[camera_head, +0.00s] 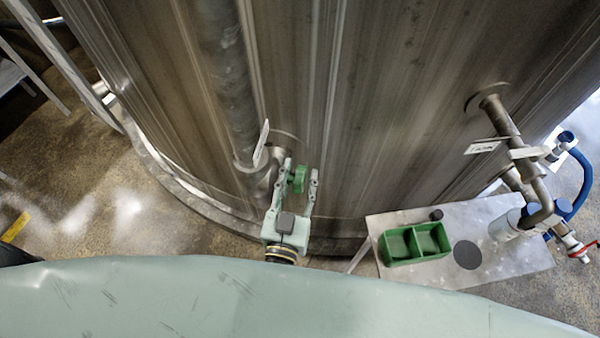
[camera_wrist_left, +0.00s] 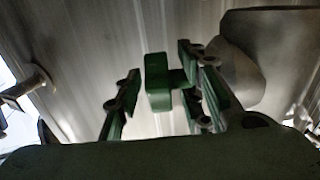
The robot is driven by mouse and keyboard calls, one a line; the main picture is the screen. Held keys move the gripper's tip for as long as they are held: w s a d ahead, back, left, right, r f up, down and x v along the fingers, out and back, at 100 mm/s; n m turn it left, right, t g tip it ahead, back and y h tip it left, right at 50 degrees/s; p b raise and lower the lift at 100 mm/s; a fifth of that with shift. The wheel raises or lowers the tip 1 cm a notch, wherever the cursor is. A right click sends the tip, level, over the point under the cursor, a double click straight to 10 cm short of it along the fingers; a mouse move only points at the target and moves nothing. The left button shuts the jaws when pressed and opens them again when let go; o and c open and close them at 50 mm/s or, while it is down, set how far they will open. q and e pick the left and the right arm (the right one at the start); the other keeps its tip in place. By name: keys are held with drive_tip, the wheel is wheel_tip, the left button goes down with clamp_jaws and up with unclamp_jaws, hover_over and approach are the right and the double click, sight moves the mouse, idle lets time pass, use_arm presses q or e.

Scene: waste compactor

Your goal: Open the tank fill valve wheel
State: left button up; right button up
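The valve wheel, a small green handle (camera_head: 299,179), sits on the pipe low on the tank wall. It also shows in the left wrist view (camera_wrist_left: 158,82), in the gap between my fingers. My left gripper (camera_head: 300,176) is open, with one finger on each side of the green handle. In the wrist view my left gripper (camera_wrist_left: 157,88) shows clear gaps to the handle, the right finger being nearer to it. The tank (camera_head: 390,90) is a large steel cylinder behind the handle. My right gripper is not in view.
A vertical pipe (camera_head: 222,75) with a white tag (camera_head: 261,143) runs down to the valve. A metal table (camera_head: 500,225) at the right carries a green two-part bin (camera_head: 415,244). Another pipe (camera_head: 505,125) with a blue hose (camera_head: 582,185) is above it.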

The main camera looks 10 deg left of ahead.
use_arm(q)
drive_tip(key=shift+w, duration=0.3)
clamp_jaws()
drive_tip(key=shift+f+b, duration=0.15)
drive_tip(key=shift+b, duration=0.25)
drive_tip(key=t+b, duration=0.6)
drive_tip(key=b, duration=0.7)
drive_tip(key=shift+s+f, duration=0.1)
drive_tip(key=shift+f, duration=0.05)
drive_tip(key=shift+r+t+b, duration=0.25)
drive_tip(key=shift+t+b, duration=0.25)
drive_tip(key=shift+b, duration=0.3)
